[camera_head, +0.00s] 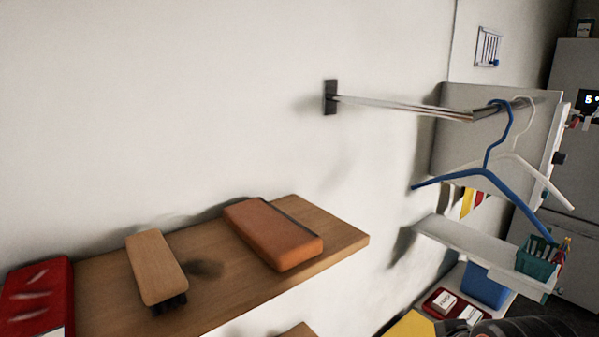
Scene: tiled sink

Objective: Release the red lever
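I cannot make out a red lever in the head view. A small red item (575,121) shows at the far right beside the grey panel, too small to identify. The fingers of my gripper are not in view. A dark rounded part at the bottom right edge may be part of my arm.
A wooden shelf (215,310) holds a red box (38,295), a brush (155,266) and an orange-brown block (275,235). A metal rail (400,105) with blue (490,170) and white hangers juts from the wall. A white shelf (470,243) holds a teal basket (537,257).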

